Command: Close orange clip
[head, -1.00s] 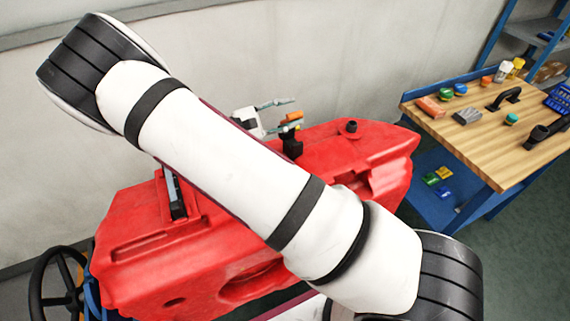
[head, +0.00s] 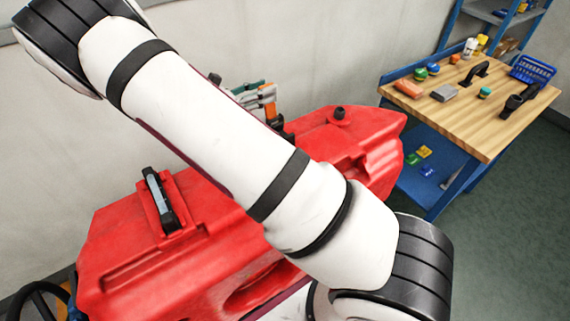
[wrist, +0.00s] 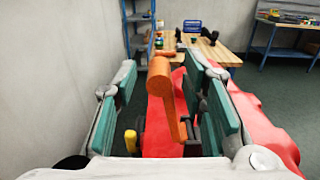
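The orange clip (wrist: 163,85) stands up from the red tank (wrist: 162,133) in the wrist view, a bar with a rounded top and a narrower lower part. My gripper (wrist: 160,68) is open, with one teal-padded finger on each side of the clip. Gaps show between the clip and both pads. In the head view the clip (head: 269,106) shows as a small orange strip beside my gripper (head: 256,91), above the red tank (head: 130,255). My own arm crosses in front and hides part of the tank. The clip's base is partly hidden.
A black-and-grey latch (head: 160,202) sits on the tank's left part, and a black cap (head: 339,114) on its right. A wooden workbench (head: 465,125) with several small items stands to the right. A pale wall (head: 290,50) is behind the tank.

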